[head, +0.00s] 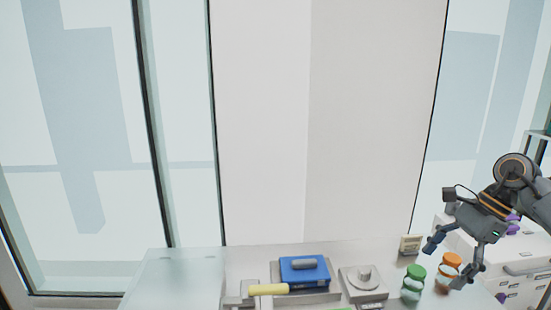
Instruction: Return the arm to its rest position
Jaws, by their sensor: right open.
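My right gripper (447,263) is at the right of the head view, raised at the right end of the bench. Its two fingers are spread apart, with nothing seen between them that it holds. In the picture its fingers lie in front of and near two small jars, one with a green lid (416,272) and one with an orange lid (451,261). My right arm comes in from the right edge. My left gripper and left arm are not in view.
On the bench (180,270) are a blue box-like item (304,270), a yellow cylinder (268,290), a grey device with a knob (363,284) and a small beige card or box (410,244). White drawers (520,288) stand at right. The bench's left part is clear.

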